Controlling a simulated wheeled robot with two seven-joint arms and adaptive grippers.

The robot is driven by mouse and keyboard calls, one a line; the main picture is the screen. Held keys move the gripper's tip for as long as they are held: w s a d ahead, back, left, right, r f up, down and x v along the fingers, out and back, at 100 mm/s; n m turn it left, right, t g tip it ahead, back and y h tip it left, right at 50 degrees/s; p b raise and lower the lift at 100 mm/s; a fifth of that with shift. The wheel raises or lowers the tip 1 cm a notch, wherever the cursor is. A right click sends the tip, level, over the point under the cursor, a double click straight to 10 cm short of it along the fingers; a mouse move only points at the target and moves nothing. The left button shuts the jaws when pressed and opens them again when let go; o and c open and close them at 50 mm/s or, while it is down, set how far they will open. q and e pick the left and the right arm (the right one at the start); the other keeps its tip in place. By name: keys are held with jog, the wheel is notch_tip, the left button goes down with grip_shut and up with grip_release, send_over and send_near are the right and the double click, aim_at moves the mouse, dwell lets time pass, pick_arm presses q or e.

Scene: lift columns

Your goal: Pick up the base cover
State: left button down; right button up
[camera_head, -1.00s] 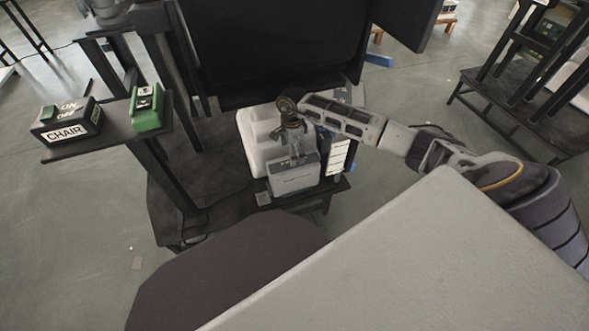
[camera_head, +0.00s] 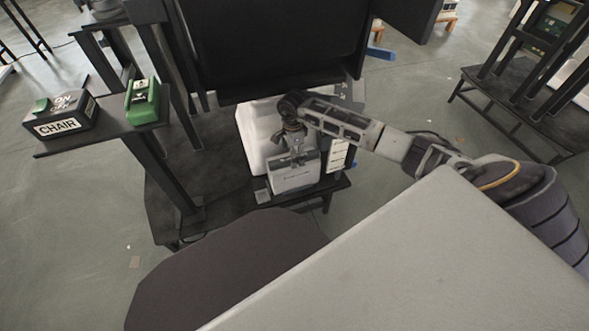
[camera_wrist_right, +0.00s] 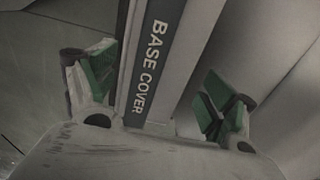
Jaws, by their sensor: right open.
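The base cover (camera_wrist_right: 152,62) shows in the right wrist view as a grey part with a dark strip lettered "BASE COVER". It stands between the two green-padded fingers of my right gripper (camera_wrist_right: 155,95), which is open, with visible space on both sides. In the head view my right arm comes in from the right, and its gripper (camera_head: 297,158) points down at a light grey box-shaped part (camera_head: 296,176) on the low dark platform. Whether the fingers touch the cover is hidden in the head view. My left gripper is not in view.
A white moulded part (camera_head: 256,140) stands behind the gripper under a large black panel (camera_head: 275,45). A black "CHAIR" on/off box (camera_head: 62,115) and a green device (camera_head: 143,102) sit on a shelf at left. A dark rounded surface (camera_head: 225,270) lies in front.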

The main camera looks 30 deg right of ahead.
jog(key=shift+f, duration=0.95)
jog(key=shift+s, duration=0.15)
jog(key=c, duration=1.5)
jog(key=shift+c, duration=0.2)
